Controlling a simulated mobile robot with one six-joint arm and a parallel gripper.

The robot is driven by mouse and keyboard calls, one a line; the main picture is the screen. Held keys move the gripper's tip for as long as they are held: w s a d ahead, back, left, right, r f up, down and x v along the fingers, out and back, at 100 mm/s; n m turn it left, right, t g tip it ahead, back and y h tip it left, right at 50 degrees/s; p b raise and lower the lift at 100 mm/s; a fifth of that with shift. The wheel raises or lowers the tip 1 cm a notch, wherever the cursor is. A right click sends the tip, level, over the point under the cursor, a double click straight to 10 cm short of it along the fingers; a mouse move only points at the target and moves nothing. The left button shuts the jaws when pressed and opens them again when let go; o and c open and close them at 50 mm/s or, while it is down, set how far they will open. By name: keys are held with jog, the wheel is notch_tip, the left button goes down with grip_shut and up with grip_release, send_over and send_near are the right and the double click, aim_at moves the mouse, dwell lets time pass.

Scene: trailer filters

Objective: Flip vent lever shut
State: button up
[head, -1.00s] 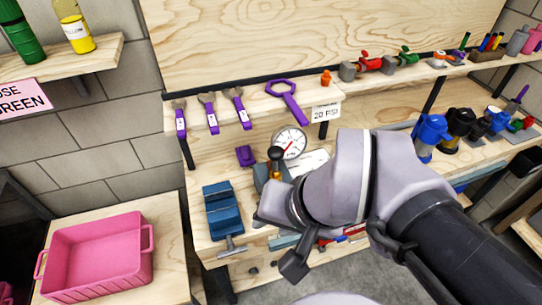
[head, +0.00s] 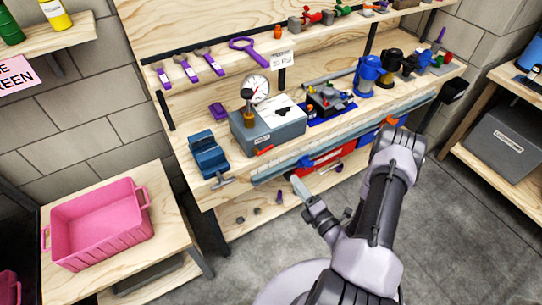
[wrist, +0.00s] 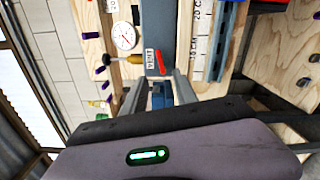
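A grey box (head: 268,132) with a round white gauge (head: 256,88) and a brass fitting with a dark knob (head: 247,106) stands on the bench. A small orange-red lever (head: 264,150), which looks like the vent lever, sticks out at the box's lower front. In the wrist view, the red lever (wrist: 160,60) lies beside a white label, beyond the fingers. My gripper (head: 300,188) is in front of the bench edge, below and right of the lever, apart from it. In the wrist view its fingers (wrist: 158,88) stand apart with nothing held between them.
A blue vise (head: 208,155) stands left of the box. A blue mat with a dark part (head: 328,102) lies to its right. Red and blue bins (head: 325,160) hang under the bench edge near my arm. A pink crate (head: 100,225) sits on the left table.

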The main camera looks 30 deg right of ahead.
aim_at(269, 149)
jog(key=w+b, duration=0.1)
jog(key=w, duration=1)
jog(key=w+b, duration=0.1)
jog(key=w, duration=0.4)
jog(key=shift+w+a+b, duration=0.15)
jog(key=shift+a+b, duration=0.2)
